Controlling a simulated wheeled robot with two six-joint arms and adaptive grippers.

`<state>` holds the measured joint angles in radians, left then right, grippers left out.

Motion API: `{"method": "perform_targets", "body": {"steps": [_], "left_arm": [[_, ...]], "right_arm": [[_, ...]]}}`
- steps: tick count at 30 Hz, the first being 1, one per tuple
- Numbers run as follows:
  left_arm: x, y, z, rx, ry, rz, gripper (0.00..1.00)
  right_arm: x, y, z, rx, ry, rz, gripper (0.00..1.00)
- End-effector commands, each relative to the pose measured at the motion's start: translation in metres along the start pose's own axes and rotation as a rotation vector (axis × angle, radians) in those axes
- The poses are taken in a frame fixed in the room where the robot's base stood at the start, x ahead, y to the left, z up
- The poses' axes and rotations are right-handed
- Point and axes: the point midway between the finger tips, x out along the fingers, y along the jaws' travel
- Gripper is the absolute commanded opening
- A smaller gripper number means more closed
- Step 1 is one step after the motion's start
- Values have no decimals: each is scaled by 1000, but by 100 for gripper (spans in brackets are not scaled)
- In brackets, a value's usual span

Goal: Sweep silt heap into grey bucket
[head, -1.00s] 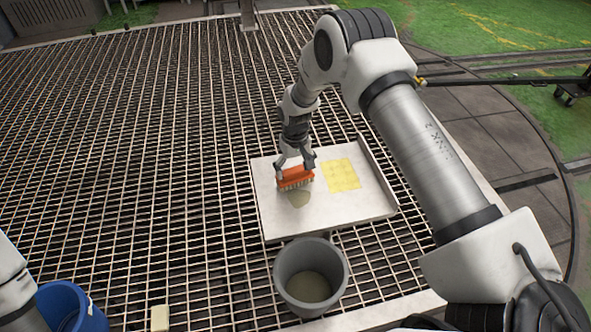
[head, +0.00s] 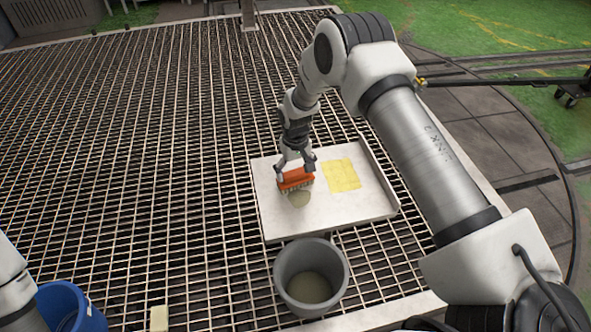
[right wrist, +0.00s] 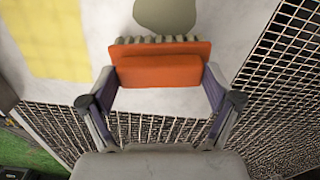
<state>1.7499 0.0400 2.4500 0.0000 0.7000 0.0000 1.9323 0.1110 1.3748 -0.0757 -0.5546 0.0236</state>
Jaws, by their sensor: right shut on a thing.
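My right gripper (head: 295,168) is shut on an orange brush (head: 296,180) over the white tray (head: 345,212). In the right wrist view the brush (right wrist: 162,64) sits between the two fingers, bristles facing the silt. The grey-green silt heap (head: 299,199) lies on the tray right beside the bristles, on the side toward the grey bucket. It also shows at the top of the right wrist view (right wrist: 165,14). The grey bucket (head: 311,250) stands upright at the tray's near edge, with some grey-green material at its bottom. My left gripper is out of view; only part of that arm shows.
A yellow square (head: 342,175) lies on the tray right of the brush. The tray has a raised wall on its right side. A blue bucket (head: 72,308) and a pale yellow block (head: 159,318) are at the lower left. The grating (head: 130,150) is clear to the left.

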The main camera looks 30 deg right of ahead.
Motion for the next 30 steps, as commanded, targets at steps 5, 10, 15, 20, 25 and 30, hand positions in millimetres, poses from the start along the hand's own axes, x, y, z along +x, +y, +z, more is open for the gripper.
{"method": "perform_targets", "body": {"steps": [5, 10, 15, 20, 25, 30], "left_arm": [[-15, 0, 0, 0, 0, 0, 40], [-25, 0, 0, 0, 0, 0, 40], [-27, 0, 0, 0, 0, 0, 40], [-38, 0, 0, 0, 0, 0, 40], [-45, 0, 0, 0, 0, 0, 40], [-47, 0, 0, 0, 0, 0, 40]], "right_arm": [[-5, -3, 16, 0, -5, 0, 61], [-5, -6, 32, -1, -4, 0, 61], [-3, -8, 38, -1, -2, 0, 61], [-5, -10, 53, 0, -4, 0, 61], [-4, -14, 69, -1, -3, 0, 61], [-2, -15, 74, 0, -2, 0, 61]]}}
